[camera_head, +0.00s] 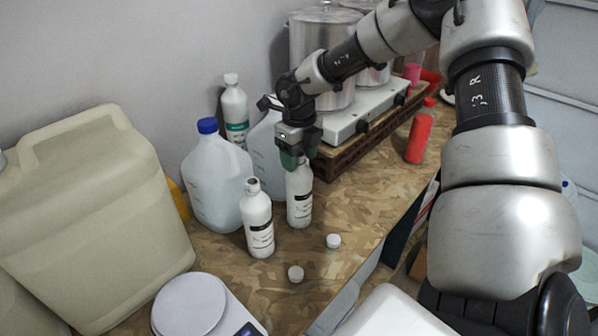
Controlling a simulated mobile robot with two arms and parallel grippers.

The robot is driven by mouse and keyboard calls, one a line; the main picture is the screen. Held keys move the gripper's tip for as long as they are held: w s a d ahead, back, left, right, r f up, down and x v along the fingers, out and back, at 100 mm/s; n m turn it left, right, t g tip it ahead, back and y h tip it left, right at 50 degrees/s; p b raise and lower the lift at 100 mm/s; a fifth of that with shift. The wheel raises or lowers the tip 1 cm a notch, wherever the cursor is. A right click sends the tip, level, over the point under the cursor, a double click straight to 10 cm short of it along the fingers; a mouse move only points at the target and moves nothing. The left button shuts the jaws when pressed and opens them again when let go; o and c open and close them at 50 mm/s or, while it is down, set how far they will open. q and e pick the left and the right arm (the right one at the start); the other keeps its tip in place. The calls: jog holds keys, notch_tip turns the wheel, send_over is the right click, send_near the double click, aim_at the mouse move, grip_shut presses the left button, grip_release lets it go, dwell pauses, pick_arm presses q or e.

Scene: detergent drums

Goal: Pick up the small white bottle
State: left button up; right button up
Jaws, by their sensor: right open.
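Two small white bottles with dark-printed labels stand upright on the wooden table. One small white bottle (299,202) is directly below my right gripper, and the other white bottle (258,222) stands just left of it and nearer to me. My right gripper (294,160) points down with its jaws open at the top of the first bottle, hiding its neck. I cannot tell whether the fingers touch it. My left gripper is not in view.
Water jugs (215,180) and a taller white bottle (234,112) stand close behind. A large beige canister (90,210) and a scale (190,305) are at left. Two white caps (333,241) lie in front. A burner (365,112) with pots and a red bottle (420,132) are at right.

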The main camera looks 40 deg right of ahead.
grip_shut()
dwell(0.3)
dwell(1.1)
